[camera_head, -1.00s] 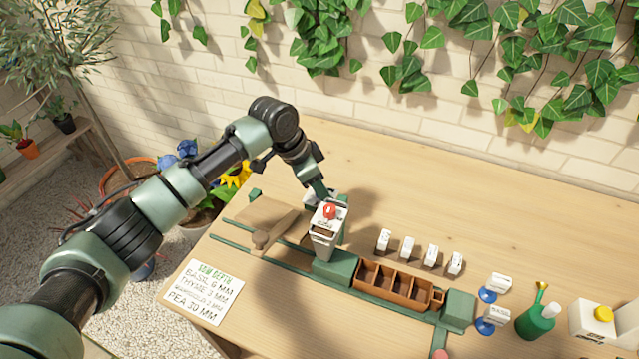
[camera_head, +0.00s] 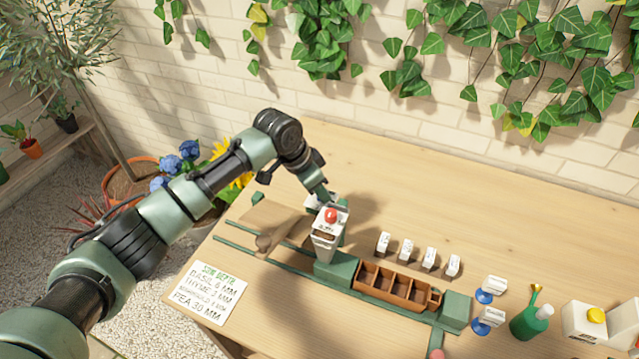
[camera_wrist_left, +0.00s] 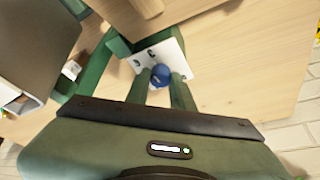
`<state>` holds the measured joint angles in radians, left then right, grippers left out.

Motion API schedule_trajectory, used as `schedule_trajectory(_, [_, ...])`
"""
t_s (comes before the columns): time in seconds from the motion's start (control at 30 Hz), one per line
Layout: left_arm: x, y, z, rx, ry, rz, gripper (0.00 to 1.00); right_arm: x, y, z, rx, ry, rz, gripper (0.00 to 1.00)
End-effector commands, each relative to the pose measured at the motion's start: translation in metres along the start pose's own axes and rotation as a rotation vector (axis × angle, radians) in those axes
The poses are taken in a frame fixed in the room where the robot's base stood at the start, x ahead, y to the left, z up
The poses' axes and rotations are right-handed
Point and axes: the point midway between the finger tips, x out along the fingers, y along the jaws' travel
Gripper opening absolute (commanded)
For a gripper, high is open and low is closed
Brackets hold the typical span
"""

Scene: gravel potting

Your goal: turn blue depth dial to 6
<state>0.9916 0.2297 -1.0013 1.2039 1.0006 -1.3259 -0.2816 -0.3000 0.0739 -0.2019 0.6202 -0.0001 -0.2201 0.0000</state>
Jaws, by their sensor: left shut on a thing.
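The blue depth dial (camera_wrist_left: 158,75) shows in the left wrist view, in front of a white plate (camera_wrist_left: 172,56) with dark marks that are too small to read surely. My left gripper (camera_wrist_left: 160,82) is shut on the dial, one finger on each side of it. In the head view my left gripper (camera_head: 325,193) reaches down behind the white-and-green device with a red knob (camera_head: 331,215), which hides the dial. The sowing depth card (camera_head: 207,292) lies at the table's front left and lists basil at 6 mm. My right gripper is not in view.
A brown compartment tray (camera_head: 392,287) sits on the green rail right of the device. Several small white packets (camera_head: 406,246) stand behind it. The back of the table is clear.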

Motion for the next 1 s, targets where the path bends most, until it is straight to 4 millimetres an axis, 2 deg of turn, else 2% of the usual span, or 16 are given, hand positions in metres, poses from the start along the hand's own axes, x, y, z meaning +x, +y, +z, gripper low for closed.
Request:
schedule_trajectory(0.03, [-0.006, 0.002, -0.003, -0.032, 0.0, -0.011, 0.0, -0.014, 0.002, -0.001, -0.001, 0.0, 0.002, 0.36])
schedule_trajectory(0.4, [-0.006, 0.004, -0.004, -0.32, 0.001, -0.13, 0.0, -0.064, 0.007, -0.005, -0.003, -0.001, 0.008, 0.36])
schedule_trajectory(0.7, [-0.003, 0.004, -0.003, -0.501, 0.001, -0.205, 0.0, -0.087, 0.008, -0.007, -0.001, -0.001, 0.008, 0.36])
schedule_trajectory(1.0, [-0.001, 0.004, -0.003, -0.584, 0.003, -0.242, 0.0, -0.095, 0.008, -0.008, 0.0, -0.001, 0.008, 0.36])
